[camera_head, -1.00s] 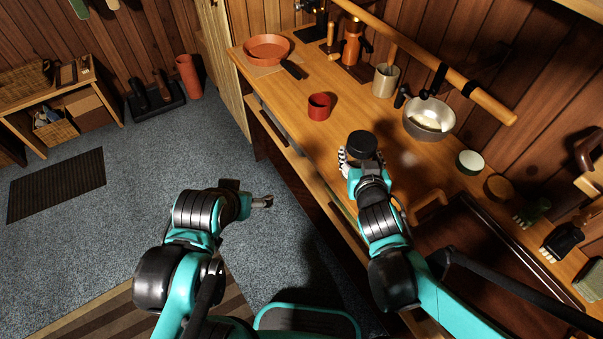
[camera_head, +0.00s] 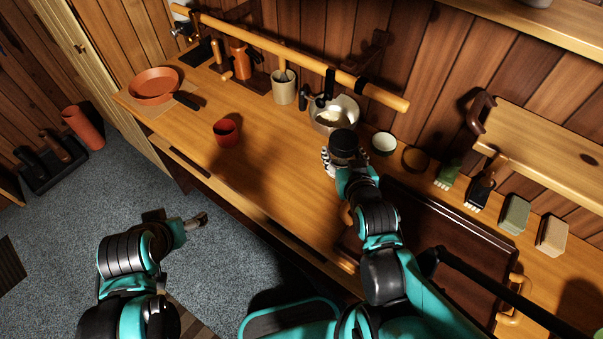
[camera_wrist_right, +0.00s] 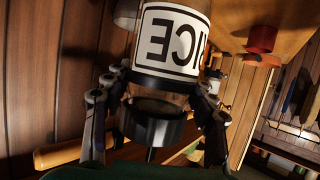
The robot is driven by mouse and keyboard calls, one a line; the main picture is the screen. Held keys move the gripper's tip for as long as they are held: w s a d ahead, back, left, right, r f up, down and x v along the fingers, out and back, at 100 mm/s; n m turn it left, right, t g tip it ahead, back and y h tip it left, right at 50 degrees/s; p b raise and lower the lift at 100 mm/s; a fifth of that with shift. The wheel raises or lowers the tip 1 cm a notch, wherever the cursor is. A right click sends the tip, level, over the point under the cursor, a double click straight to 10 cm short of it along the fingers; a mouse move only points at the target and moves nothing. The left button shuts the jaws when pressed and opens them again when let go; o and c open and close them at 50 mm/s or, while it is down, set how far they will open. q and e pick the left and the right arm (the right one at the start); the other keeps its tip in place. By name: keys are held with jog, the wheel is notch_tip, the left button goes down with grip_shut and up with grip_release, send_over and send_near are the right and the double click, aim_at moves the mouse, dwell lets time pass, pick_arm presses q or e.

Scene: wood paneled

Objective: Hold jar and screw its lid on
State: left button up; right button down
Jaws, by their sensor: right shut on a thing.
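My right gripper (camera_head: 342,165) is shut on a jar (camera_wrist_right: 172,45) above the counter. In the right wrist view, which is upside down, the jar has a white label with black letters, partly cut off by the frame. A black lid (camera_wrist_right: 155,125) is at the jar's mouth end, with the fingers on both sides; I cannot tell how tightly it sits. From the head view only the dark round lid top (camera_head: 344,143) shows clearly; the jar body is mostly hidden. My left gripper (camera_head: 197,222) is over the floor, off the counter, apart from the jar, seemingly empty; its opening is unclear.
A metal bowl (camera_head: 335,113) stands just behind the jar. A red cup (camera_head: 227,133) stands to the left, a pan (camera_head: 154,85) farther left. A white bowl (camera_head: 384,144) and brushes (camera_head: 448,173) lie to the right. A wooden rail (camera_head: 290,55) crosses above the back. The counter between cup and jar is clear.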

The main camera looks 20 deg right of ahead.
jog(key=shift+a, duration=0.1)
jog(key=w+a+f+b, duration=0.7)
jog(key=w+a, duration=0.1)
jog(key=shift+w, duration=0.3)
jog(key=shift+f+b, duration=1.3)
jog(key=shift+f, duration=0.7)
